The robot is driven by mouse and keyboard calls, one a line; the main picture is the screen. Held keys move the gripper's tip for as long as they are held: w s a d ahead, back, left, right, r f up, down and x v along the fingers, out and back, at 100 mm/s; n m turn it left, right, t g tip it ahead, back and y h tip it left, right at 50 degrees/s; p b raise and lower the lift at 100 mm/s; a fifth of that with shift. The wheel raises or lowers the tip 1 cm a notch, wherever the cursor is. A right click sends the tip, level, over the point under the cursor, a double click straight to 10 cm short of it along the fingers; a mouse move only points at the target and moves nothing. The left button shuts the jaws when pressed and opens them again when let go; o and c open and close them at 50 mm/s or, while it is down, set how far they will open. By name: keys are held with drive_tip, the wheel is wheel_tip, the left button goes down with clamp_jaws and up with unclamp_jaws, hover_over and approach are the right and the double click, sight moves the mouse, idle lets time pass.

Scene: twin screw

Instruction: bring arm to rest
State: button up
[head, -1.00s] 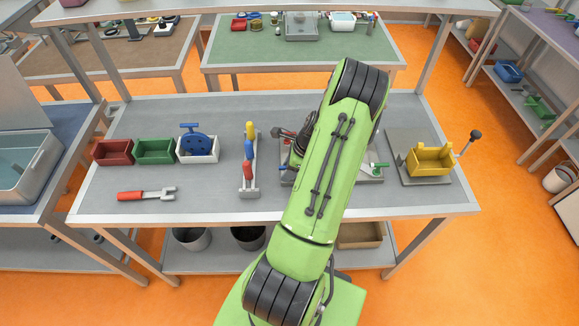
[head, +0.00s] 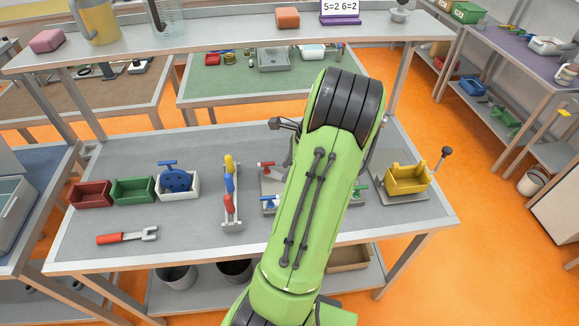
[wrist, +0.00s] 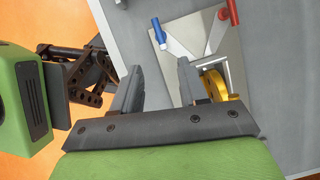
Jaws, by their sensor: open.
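My gripper (wrist: 158,85) is open and empty in the wrist view, its two dark fingers apart above a grey plate (wrist: 187,62). In the head view my green arm covers the middle of the table, and a dark part of the gripper (head: 284,124) shows at the arm's left. The plate carries a blue handle (wrist: 158,32), a red handle (wrist: 228,12) and a yellow round part (wrist: 213,84), partly behind the right finger. In the head view the red handle (head: 265,165), blue handle (head: 268,202) and a green handle (head: 361,190) show beside the arm.
Red (head: 90,195), green (head: 133,191) and white (head: 194,189) bins stand left, a blue wheel (head: 176,180) in the white one. A red-handled wrench (head: 122,237) lies in front. A coloured rack (head: 230,195) stands mid-table, a yellow fixture (head: 407,180) right. A shelf (head: 220,46) spans behind.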

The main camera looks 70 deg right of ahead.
idle(0.4)
drive_tip(key=w+a+r+n+g+h+b, duration=0.1)
drive_tip(key=w+a+r+n, duration=0.4)
drive_tip(key=w+a+n, duration=0.4)
drive_tip(key=w+a+r+n+g+h, duration=0.1)
drive_tip(key=w+a+r+n, duration=0.45)
drive_tip(key=a, duration=0.45)
drive_tip(key=s+a+r+n+t, duration=0.1)
drive_tip(key=s+a+n, duration=0.3)
drive_tip(key=a+n, duration=0.5)
drive_tip(key=s+a+r+n+t+b, duration=0.1)
drive_tip(key=s+a+r+n+t, duration=0.1)
drive_tip(key=s+a+n, duration=0.3)
drive_tip(key=a+n, duration=0.4)
drive_tip(key=a, duration=0.1)
drive_tip(key=shift+y+b, duration=0.3)
drive_tip(key=shift+a, duration=0.15)
